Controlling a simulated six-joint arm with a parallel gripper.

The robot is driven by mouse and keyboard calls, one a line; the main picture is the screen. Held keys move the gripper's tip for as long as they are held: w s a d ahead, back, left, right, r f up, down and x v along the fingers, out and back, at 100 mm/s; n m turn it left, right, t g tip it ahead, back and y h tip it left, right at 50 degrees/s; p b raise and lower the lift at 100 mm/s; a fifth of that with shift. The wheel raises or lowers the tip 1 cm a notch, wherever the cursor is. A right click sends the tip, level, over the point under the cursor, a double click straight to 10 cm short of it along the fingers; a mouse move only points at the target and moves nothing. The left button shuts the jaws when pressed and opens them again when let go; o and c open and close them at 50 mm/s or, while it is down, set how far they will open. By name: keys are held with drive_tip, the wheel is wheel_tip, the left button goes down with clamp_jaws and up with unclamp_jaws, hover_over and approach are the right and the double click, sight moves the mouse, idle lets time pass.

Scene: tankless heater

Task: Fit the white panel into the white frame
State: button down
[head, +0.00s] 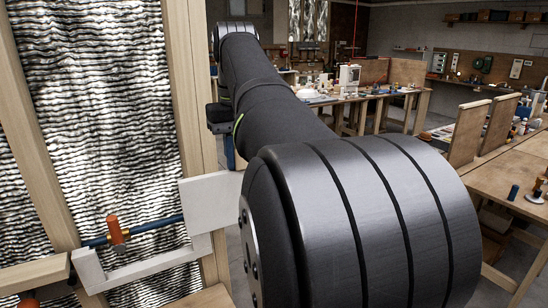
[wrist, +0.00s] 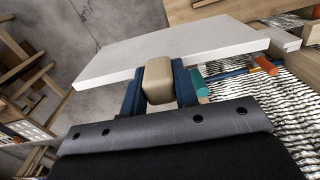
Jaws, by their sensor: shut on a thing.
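The white panel (wrist: 165,48) is a flat board just beyond my fingertips in the wrist view. A tan block (wrist: 159,82) against its near edge sits between the two blue fingers of my gripper (wrist: 160,84), which is shut on it. In the head view the panel (head: 211,202) stands near the wall stud, its right end hidden by my arm. The white frame (head: 150,270) is low on the wall at the left, around the lower side of a pipe section. The panel overlaps the frame's upper right end in this view; I cannot tell if they touch.
A blue pipe (head: 155,228) with an orange fitting (head: 116,231) runs across the frame's opening. Wooden studs (head: 190,90) and crinkled silvery insulation (head: 95,90) make up the wall. Workbenches (head: 510,165) stand at the right. Open floor shows left of the panel in the wrist view.

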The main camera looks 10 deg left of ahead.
drive_tip(key=s+a+r+m, duration=0.1)
drive_tip(key=s+a, duration=0.3)
drive_tip(key=a, duration=0.5)
drive_tip(key=s+a+m, duration=0.1)
drive_tip(key=s+a, duration=0.4)
drive_tip(key=a, duration=0.3)
drive_tip(key=w+a+f+n, duration=0.2)
drive_tip(key=w+a+f, duration=0.4)
drive_tip(key=a+f, duration=0.2)
drive_tip(key=a, duration=0.2)
drive_tip(key=shift+w+a+n, duration=0.35)
drive_tip(key=shift+w+n, duration=0.05)
